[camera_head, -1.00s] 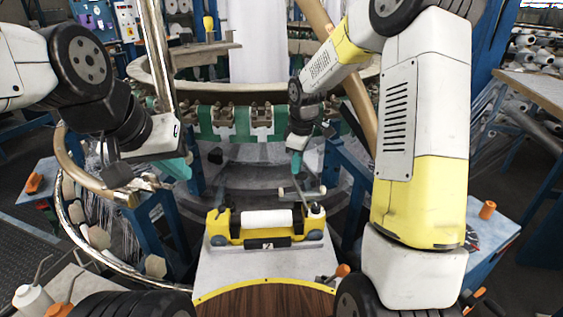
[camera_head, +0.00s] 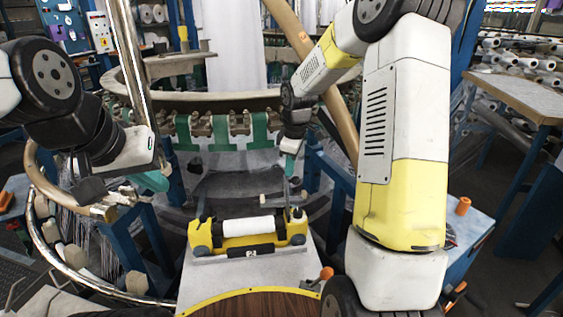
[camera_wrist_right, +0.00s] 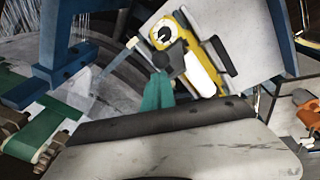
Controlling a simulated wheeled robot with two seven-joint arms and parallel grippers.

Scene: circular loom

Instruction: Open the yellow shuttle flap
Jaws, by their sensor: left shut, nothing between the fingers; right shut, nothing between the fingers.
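The yellow shuttle (camera_head: 226,243) lies on a pale platform with a white roll (camera_head: 252,227) along its middle and a dark label on its front. The right wrist view shows the shuttle (camera_wrist_right: 203,72) tilted, with a round end and a black part near the fingers. I cannot tell which part is the flap or how it stands. My right gripper (camera_head: 290,166) is shut and empty, behind and above the shuttle's right end; its teal fingertips also show in the right wrist view (camera_wrist_right: 158,92). My left gripper (camera_head: 151,181) is shut and empty, left of and above the shuttle.
The pale platform (camera_head: 215,278) has bare room in front of the shuttle. A curved metal rail (camera_head: 52,250) runs along the left. The loom ring (camera_head: 215,97) is behind. A blue side table (camera_head: 470,228) carrying an orange piece (camera_head: 463,205) is at right.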

